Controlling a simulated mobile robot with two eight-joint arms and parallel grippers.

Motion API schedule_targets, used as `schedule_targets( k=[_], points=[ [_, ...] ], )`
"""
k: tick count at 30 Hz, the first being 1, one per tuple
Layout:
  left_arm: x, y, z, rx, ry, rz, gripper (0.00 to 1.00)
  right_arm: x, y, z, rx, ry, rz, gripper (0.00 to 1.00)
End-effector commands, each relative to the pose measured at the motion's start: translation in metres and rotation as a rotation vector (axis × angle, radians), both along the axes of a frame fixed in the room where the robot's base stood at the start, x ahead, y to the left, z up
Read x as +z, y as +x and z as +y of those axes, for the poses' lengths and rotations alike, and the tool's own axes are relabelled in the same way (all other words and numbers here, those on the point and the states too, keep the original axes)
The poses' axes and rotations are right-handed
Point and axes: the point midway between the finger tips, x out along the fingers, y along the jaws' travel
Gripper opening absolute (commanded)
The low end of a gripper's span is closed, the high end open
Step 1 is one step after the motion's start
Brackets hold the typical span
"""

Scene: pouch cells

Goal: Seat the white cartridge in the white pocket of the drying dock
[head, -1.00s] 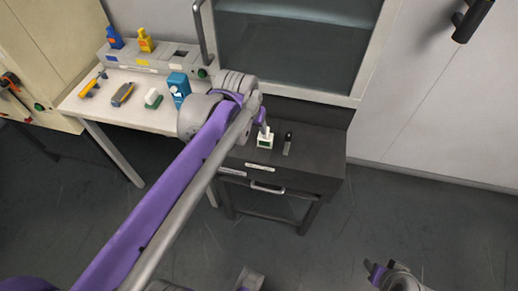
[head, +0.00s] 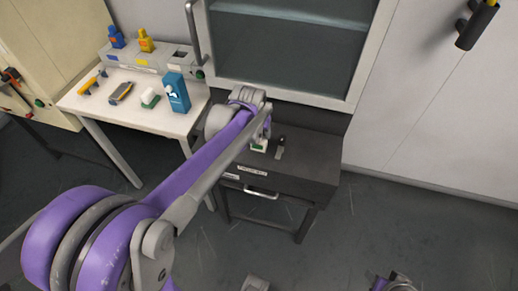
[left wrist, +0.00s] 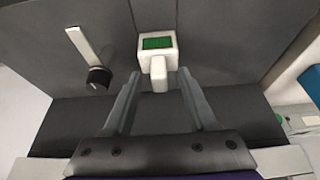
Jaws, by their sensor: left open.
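The white cartridge (head: 259,147), a white block with a green panel, stands on the dark cabinet top, partly hidden by my left arm in the head view. In the left wrist view the cartridge (left wrist: 157,42) has a white handle pointing toward my gripper. My left gripper (left wrist: 158,85) is open, with one finger on each side of the handle, a gap showing on both sides. The drying dock (head: 155,57) is a grey bar at the back of the white table, holding a blue and a yellow cartridge. A dark opening (head: 181,54) shows at its right. My right gripper (head: 392,283) is cut off at the bottom edge.
A dark-knobbed item (head: 280,147) lies right of the cartridge on the cabinet (head: 310,165). A glass-fronted cabinet (head: 290,50) stands behind.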

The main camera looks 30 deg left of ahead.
Motion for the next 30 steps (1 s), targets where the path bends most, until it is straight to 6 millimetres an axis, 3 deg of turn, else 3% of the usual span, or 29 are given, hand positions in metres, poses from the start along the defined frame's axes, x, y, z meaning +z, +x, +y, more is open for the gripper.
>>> schedule_targets(
  k=[8, 17, 30],
  points=[
    [-0.0030, 0.0010, 0.0001, 0.000, 0.000, 0.000, 0.56, -0.0002, 0.0000, 0.0000, 0.000, 0.000, 0.000, 0.50],
    [-0.0028, 0.0010, 0.0001, -0.001, 0.000, 0.000, 0.02, -0.0002, 0.0000, 0.0000, 0.000, 0.000, 0.000, 0.50],
    [-0.0026, 0.0010, 0.0001, -0.001, 0.000, 0.000, 0.00, -0.0002, 0.0000, 0.0000, 0.000, 0.000, 0.000, 0.50]
  ],
)
